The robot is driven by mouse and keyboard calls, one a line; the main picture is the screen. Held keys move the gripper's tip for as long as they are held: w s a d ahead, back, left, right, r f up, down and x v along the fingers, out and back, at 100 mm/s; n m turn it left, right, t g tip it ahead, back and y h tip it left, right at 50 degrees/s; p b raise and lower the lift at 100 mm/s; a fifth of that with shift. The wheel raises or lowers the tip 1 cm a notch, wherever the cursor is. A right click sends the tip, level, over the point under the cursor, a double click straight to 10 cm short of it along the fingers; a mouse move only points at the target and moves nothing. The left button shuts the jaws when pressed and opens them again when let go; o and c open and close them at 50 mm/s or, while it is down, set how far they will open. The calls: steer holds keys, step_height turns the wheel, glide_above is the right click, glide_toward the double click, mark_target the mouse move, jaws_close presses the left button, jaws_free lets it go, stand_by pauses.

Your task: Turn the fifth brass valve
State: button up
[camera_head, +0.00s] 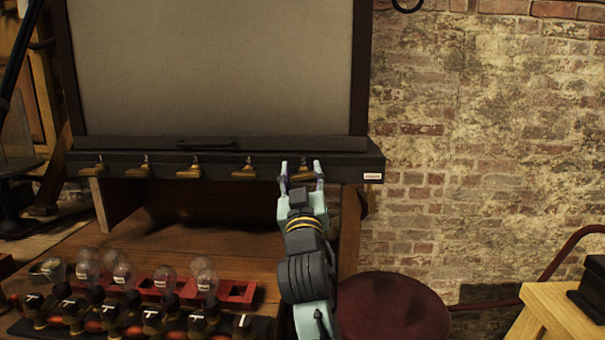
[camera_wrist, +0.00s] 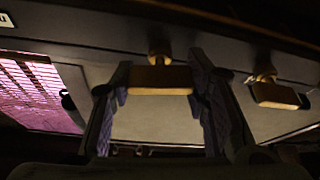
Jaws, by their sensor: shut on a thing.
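A row of brass valves runs along the black ledge under a large framed panel in the head view. The fifth brass valve (camera_head: 303,174) is the rightmost, near the small white label. My gripper (camera_head: 302,176) reaches up to it, with one finger on each side of its handle. In the wrist view the same valve's bar (camera_wrist: 160,79) lies crosswise between my fingertips (camera_wrist: 160,90), and my gripper is shut on it. A neighbouring valve (camera_wrist: 275,93) shows at the right there. The fingers partly hide the fifth valve in the head view.
The fourth valve (camera_head: 245,172) is just left of my gripper; the third (camera_head: 190,172), second (camera_head: 139,171) and first (camera_head: 92,170) are further left. Several glass bulbs and a red rack (camera_head: 237,291) stand on the wooden bench below. A dark red round stool (camera_head: 390,306) is at lower right.

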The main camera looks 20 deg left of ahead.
steer(key=n+g+y, duration=0.1)
steer(key=n, duration=0.1)
steer(key=n+y, duration=0.1)
steer(key=n, duration=0.2)
steer(key=shift+g, duration=0.4)
steer(key=n+g, duration=0.1)
steer(key=n, duration=0.2)
steer(key=n+g+y, duration=0.1)
steer(key=n, duration=0.2)
steer(key=shift+y, duration=0.3)
steer(key=n+g, duration=0.1)
steer(key=n, duration=0.1)
steer(key=n+g, duration=0.1)
steer(key=n, duration=0.2)
steer(key=shift+a+f, duration=0.1)
steer(key=shift+a, duration=0.05)
steer(key=shift+f+n+g+p, duration=0.1)
steer(key=shift+n+g+p, duration=0.35)
steer(key=shift+n, duration=0.95)
steer(key=o, duration=1.2)
steer(key=shift+c, duration=0.2)
